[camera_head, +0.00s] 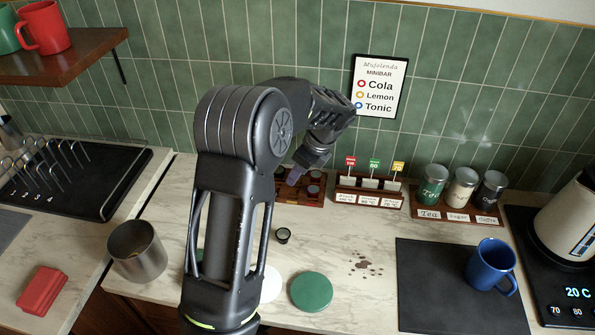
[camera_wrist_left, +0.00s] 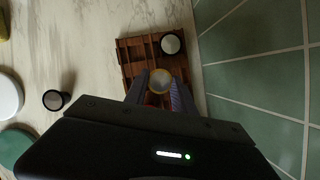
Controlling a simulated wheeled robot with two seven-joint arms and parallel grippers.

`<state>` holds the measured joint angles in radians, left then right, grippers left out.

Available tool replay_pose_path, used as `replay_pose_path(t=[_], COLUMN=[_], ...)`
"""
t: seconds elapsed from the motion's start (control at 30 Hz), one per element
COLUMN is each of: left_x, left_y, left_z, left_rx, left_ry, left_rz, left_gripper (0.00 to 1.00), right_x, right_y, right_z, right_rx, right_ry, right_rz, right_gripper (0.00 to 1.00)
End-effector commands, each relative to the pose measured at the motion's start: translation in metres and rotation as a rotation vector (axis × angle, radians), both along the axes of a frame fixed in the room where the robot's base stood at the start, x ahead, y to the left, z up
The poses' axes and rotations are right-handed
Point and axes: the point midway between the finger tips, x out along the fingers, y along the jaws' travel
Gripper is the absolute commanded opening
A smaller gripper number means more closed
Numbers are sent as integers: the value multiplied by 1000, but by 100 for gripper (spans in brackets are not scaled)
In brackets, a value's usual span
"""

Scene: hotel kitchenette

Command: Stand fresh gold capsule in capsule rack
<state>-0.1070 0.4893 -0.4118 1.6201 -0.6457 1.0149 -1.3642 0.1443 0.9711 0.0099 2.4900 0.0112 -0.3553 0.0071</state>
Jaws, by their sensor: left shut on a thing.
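The wooden capsule rack (camera_head: 312,203) stands at the back of the counter, partly hidden behind my left arm in the head view. It also shows in the left wrist view (camera_wrist_left: 133,52), with a white-topped capsule (camera_wrist_left: 171,44) in one place. My left gripper (camera_wrist_left: 160,88) points down over the rack. It is shut on a gold-rimmed capsule (camera_wrist_left: 160,78), held upright between the fingers. In the head view my left gripper (camera_head: 294,179) is small and the held capsule cannot be made out. Whether the capsule touches the rack cannot be told. My right gripper is out of view.
A small dark capsule or cup (camera_head: 283,235) stands on the counter in front of the rack. A green disc (camera_head: 311,291) and a metal bin (camera_head: 136,251) are nearer. A tag holder (camera_head: 368,193) stands close right of the rack. The tiled wall is close behind.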

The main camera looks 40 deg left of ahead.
Motion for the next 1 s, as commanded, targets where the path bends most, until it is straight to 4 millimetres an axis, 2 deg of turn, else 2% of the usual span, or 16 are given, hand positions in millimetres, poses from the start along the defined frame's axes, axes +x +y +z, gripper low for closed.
replay_pose_path(t=[0.1,0.13,0.4,0.73,0.83,1.0], left_x=[0,0,0,0,0,2], left_y=[0,0,0,0,0,-11], left_z=[-5,-5,-4,1,10,31], left_rx=[0,0,0,0,0,0], left_ry=[0,0,0,0,-2,-5], left_rz=[-1,-1,0,1,1,-1], left_gripper=[0,32,53,53,53,53], right_x=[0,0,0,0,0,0], right_y=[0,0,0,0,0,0], right_z=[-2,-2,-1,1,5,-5], right_rx=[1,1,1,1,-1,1], right_ry=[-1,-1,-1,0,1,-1], right_rz=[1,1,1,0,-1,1], right_gripper=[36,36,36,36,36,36])
